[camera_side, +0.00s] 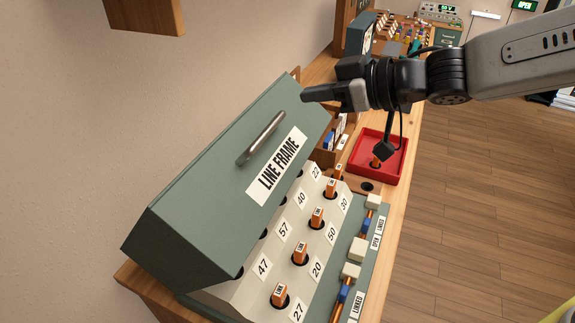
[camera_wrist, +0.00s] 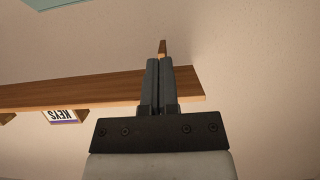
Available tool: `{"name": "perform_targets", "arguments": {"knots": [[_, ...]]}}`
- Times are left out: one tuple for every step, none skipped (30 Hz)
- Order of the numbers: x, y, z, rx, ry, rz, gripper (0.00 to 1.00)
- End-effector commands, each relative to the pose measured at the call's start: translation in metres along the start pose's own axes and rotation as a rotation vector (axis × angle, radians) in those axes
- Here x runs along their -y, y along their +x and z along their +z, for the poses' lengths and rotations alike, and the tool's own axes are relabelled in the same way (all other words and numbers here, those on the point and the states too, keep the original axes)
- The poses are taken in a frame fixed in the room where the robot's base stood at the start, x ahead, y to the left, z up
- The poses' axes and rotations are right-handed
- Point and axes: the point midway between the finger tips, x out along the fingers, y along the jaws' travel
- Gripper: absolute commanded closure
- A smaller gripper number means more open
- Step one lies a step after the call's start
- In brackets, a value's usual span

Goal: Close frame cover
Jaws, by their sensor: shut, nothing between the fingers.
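The green frame cover (camera_side: 215,165), labelled LINE FRAME, stands raised and tilted over the back of the line frame panel (camera_side: 263,290) in the side view. A metal bar handle (camera_side: 262,137) is on its face. My gripper (camera_side: 306,95) is at the cover's upper right end, close to its edge; I cannot tell whether it touches. In the wrist view my gripper (camera_wrist: 161,62) has its fingers together with nothing between them, and the cover is not recognisable there. The panel's front rows with orange plugs (camera_side: 280,294) and number labels are exposed.
A red tray (camera_side: 397,150) holding an orange item sits right of the frame on the wooden bench. A green strip with sliders (camera_side: 357,248) runs along the front. The wrist view faces the wall and a wooden shelf (camera_wrist: 80,90) with a KEYS sign (camera_wrist: 61,116).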

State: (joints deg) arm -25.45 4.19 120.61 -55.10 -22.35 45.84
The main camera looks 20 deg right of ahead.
Motion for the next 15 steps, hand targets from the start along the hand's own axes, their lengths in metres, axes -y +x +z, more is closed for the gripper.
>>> {"name": "perform_targets", "arguments": {"knots": [[0.0, 0.001, 0.0, 0.0, 0.001, -0.001, 1.0], [0.0, 0.001, 0.0, 0.0, 0.001, -0.001, 1.0], [0.0, 0.002, 0.0, 0.0, 0.001, -0.001, 1.0], [0.0, 0.003, 0.0, 0.0, 0.002, -0.001, 1.0], [0.0, 0.004, 0.0, 0.001, 0.002, -0.001, 1.0], [0.001, 0.006, 0.001, 0.001, 0.002, -0.002, 1.0], [0.001, 0.007, 0.001, 0.001, 0.002, -0.002, 1.0], [0.001, 0.009, 0.0, 0.001, 0.002, -0.002, 1.0], [0.001, 0.012, 0.0, 0.0, 0.002, -0.002, 1.0], [0.001, 0.014, 0.0, 0.0, 0.002, -0.002, 1.0], [0.001, 0.016, 0.0, 0.001, 0.003, -0.002, 1.0], [0.001, 0.019, 0.001, 0.001, 0.003, -0.002, 1.0], [0.001, 0.022, 0.001, 0.001, 0.003, -0.002, 1.0], [0.001, 0.025, 0.001, 0.001, 0.003, -0.002, 1.0], [0.001, 0.029, 0.001, 0.001, 0.003, -0.002, 1.0]]}}
